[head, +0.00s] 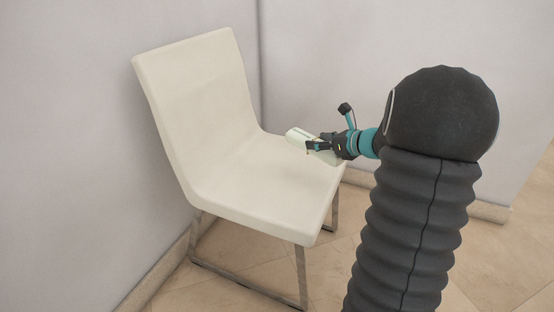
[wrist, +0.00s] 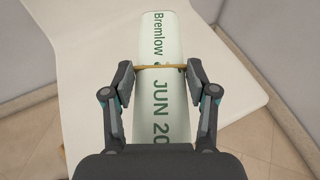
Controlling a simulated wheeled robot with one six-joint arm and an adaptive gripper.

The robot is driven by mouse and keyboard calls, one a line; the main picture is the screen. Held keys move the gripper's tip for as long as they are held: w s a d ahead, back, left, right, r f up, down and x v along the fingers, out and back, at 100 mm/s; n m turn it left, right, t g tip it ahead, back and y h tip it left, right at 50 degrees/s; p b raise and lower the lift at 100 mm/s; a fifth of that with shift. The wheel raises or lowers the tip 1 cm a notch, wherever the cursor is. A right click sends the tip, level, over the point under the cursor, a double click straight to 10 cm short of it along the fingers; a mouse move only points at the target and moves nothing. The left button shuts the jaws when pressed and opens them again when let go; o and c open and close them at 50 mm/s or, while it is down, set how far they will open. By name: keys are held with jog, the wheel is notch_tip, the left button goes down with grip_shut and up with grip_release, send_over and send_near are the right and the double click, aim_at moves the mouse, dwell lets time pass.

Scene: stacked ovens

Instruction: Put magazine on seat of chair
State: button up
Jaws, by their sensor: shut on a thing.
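A white chair (head: 200,100) with metal legs stands against the wall in the head view. Its seat (head: 255,200) is bare apart from what my gripper holds at its right part. My gripper (head: 316,146) is shut on a pale green rolled magazine (head: 298,136). The wrist view shows the magazine (wrist: 160,55) between the two fingers (wrist: 160,85), with a tan band around it and green lettering. The magazine is over the seat (wrist: 85,55); I cannot tell whether it touches it.
Plain walls (head: 340,60) meet in a corner behind the chair. The tiled floor (head: 245,275) is clear around the chair legs. A stone baseboard (head: 490,212) runs along the wall foot.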

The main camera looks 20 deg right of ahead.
jog(key=w+a+f, duration=0.2)
jog(key=w, duration=0.1)
jog(key=w+a+f, duration=0.2)
jog(key=a, duration=0.1)
jog(key=w+a+f+b, duration=0.1)
jog(key=w+a+f, duration=0.1)
jog(key=w, duration=0.1)
jog(key=shift+w+a+f, duration=0.2)
jog(key=shift+w+f, duration=0.1)
jog(key=shift+f, duration=0.1)
jog(key=shift+f+b, duration=0.4)
jog(key=shift+f, duration=1.55)
jog(key=shift+f, duration=0.2)
jog(key=o, duration=1.4)
jog(key=shift+c, duration=0.2)
jog(key=shift+r, duration=0.1)
